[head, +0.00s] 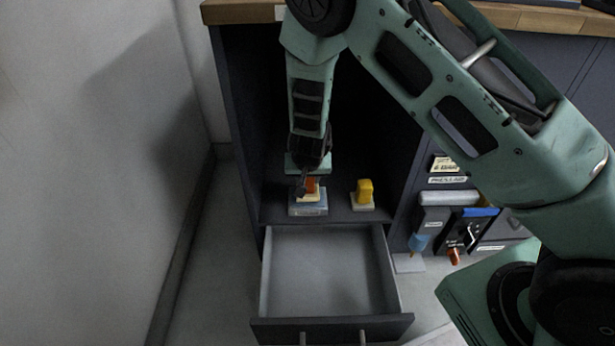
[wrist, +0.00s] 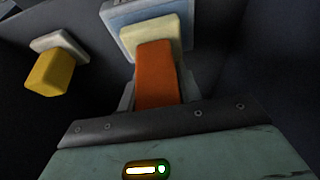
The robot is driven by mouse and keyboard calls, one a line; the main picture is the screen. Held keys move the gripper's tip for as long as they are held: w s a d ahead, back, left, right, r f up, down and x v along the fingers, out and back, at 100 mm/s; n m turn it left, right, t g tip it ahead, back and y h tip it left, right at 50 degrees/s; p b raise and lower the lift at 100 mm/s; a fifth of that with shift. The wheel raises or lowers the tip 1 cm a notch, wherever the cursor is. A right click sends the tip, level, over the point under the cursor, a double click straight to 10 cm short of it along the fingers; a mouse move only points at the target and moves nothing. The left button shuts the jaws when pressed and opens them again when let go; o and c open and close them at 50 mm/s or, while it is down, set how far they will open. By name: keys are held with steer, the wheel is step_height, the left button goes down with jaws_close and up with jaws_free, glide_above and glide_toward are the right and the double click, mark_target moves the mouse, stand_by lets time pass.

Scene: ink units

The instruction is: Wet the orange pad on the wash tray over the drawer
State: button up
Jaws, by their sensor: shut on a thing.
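The orange pad (head: 312,187) has an orange block as a grip and a cream layer under it. It shows large in the wrist view (wrist: 155,72), with its cream layer (wrist: 153,36) at the far end. My gripper (head: 304,185) is shut on the orange block from above. The wash tray (head: 307,210) is a pale blue-grey slab on the shelf floor over the drawer; it also shows in the wrist view (wrist: 117,14). The pad is over the tray; whether it touches cannot be told. The fingertips are mostly hidden in the wrist view.
A yellow block (head: 365,189) on a pale base stands right of the tray. The drawer (head: 325,272) below is pulled open and looks empty. Dark cabinet walls enclose the shelf niche at the sides. A wooden top (head: 240,13) lies above.

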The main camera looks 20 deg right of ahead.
steer(key=shift+r+p, duration=2.8)
steer(key=shift+r, duration=0.1)
